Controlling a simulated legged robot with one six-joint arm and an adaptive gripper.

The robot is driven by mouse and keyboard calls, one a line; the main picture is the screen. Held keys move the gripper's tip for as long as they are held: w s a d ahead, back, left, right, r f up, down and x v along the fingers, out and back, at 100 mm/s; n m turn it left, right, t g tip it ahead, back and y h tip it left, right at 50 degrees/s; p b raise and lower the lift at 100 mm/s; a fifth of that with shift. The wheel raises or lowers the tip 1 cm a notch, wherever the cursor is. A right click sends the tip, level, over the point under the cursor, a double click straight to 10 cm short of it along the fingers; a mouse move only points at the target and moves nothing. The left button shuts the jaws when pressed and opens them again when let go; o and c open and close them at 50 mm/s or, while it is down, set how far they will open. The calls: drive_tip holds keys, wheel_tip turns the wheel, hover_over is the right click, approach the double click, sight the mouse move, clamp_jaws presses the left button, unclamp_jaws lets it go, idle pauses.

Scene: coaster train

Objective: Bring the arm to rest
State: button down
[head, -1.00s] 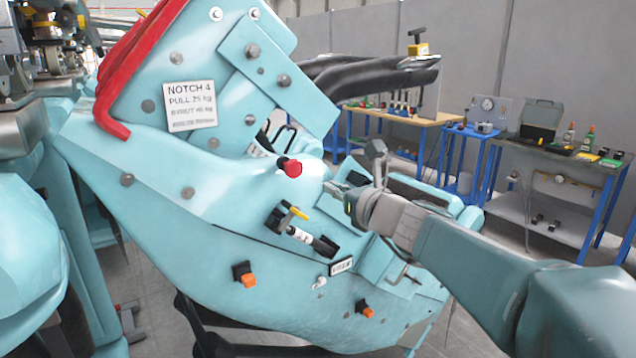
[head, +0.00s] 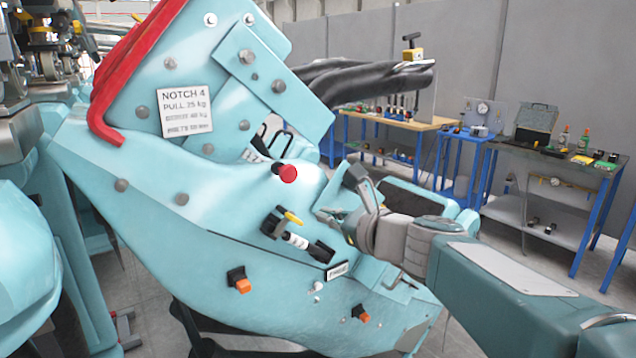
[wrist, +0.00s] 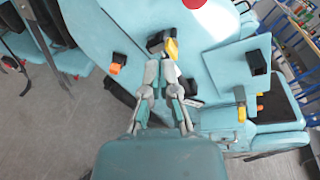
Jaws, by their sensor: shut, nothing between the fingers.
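My gripper (head: 330,214) is at the end of my grey and teal arm, in front of the teal coaster car (head: 225,210) in the head view. Its fingers point left toward the car's side panel. In the wrist view my gripper (wrist: 158,72) is shut and empty, with its tips close to the yellow-handled latch (wrist: 168,47) in the picture. I cannot tell whether they touch it. In the head view the latch (head: 290,219) lies left of the fingertips.
The car carries a red knob (head: 286,173), orange switches (head: 241,285) and a red bar (head: 103,134). A sign reading NOTCH 4 (head: 185,112) is on its upper plate. Workbenches (head: 540,155) with tools stand behind on the right. Grey floor (head: 490,300) shows below my arm.

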drive_tip(key=s+d+f+n+g+h, duration=0.1)
drive_tip(key=s+f+n+g+h, duration=0.1)
drive_tip(key=s+f+n, duration=0.35)
drive_tip(key=s+d+f+n+g+h, duration=0.1)
drive_tip(key=s+f+n+g, duration=0.2)
drive_tip(key=s+n, duration=0.45)
drive_tip(key=s+d+f+n+g+h, duration=0.1)
drive_tip(key=s+d+f+n+h, duration=0.6)
drive_tip(key=s+d+n, duration=0.3)
drive_tip(key=shift+s+d+f+n+g, duration=0.15)
drive_tip(key=shift+s+f+n+g, duration=0.3)
drive_tip(key=shift+s+f, duration=0.35)
